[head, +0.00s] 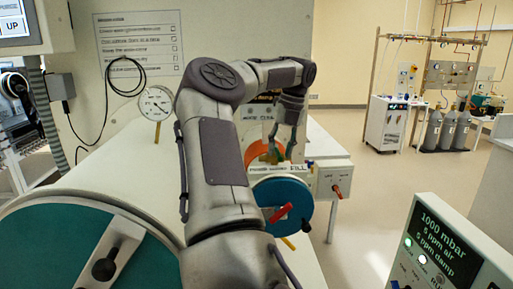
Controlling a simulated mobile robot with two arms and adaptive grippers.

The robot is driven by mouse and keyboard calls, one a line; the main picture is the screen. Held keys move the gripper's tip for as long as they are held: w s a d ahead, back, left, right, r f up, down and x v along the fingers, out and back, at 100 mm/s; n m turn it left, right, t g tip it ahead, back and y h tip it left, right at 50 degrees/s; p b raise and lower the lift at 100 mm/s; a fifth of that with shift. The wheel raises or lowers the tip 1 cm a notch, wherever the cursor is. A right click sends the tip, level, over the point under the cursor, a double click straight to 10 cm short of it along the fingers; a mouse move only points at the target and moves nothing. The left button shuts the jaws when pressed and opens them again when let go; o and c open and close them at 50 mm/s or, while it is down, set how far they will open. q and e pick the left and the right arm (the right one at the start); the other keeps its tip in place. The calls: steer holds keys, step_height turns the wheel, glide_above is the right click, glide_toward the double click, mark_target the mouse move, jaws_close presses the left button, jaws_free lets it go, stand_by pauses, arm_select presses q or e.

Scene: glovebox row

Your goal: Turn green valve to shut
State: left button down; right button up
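My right arm crosses the middle of the head view, and its gripper (282,143) points down at the far end of the white bench. The fingers look spread, close in front of an orange-red round part (262,153). I cannot tell whether they touch anything. No green valve can be made out clearly; the area around the fingertips is small and partly hidden by my arm. A white box marked FILL (299,168) stands just below the gripper, with a red lever (337,190) on its right part. My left gripper is not in view.
A teal round door with a red handle (281,213) is below the gripper. A large teal door (50,245) fills the lower left. A dial gauge (156,103) stands left of my arm. A readout panel (445,245) is at lower right.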

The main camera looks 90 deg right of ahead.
steer(key=shift+r, duration=0.1)
step_height(320, 180, up, 12)
steer(key=s, duration=0.2)
steer(key=shift+s+d+f, duration=0.15)
steer(key=shift+d+f, duration=0.05)
steer(key=shift+f, duration=0.05)
stand_by(0.8)
